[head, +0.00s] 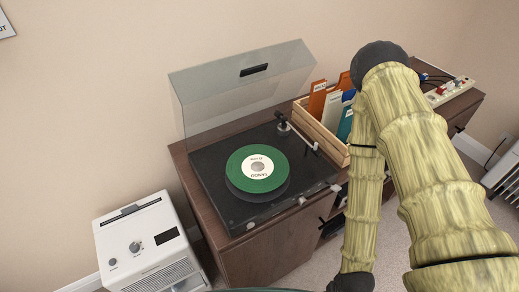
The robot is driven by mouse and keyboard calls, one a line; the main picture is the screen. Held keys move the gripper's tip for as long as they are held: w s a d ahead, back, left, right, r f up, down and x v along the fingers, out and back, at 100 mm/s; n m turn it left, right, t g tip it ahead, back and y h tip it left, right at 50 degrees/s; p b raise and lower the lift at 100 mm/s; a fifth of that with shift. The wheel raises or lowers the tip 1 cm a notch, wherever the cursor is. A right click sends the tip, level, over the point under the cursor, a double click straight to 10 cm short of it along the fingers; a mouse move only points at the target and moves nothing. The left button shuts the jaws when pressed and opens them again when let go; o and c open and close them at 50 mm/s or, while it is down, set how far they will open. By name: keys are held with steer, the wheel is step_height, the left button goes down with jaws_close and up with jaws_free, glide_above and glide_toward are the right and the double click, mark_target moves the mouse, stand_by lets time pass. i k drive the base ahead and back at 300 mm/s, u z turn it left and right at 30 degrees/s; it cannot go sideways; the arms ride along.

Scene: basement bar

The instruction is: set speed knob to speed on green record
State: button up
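The green record (257,170) has a cream label with small print, and I cannot read a speed on it. It lies on the dark platter of the black turntable (217,192), whose clear lid (215,92) is raised. Small light knobs show along the turntable's front edge, one near the middle (302,201) and one near the right corner (336,188). I cannot tell which is the speed knob or read its markings. The tonearm (298,133) is at the right, off the record. My arm crosses the right side of the view, and my gripper is out of the picture.
The turntable stands on a brown wooden cabinet (262,256). A wooden crate (322,136) of record sleeves is beside it, partly behind my arm. A power strip (450,91) lies farther right. A white appliance (148,240) stands at lower left. Carpet shows in front.

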mark_target(302, 200)
steer(key=z, duration=1.25)
steer(key=k, duration=1.05)
steer(key=u, duration=1)
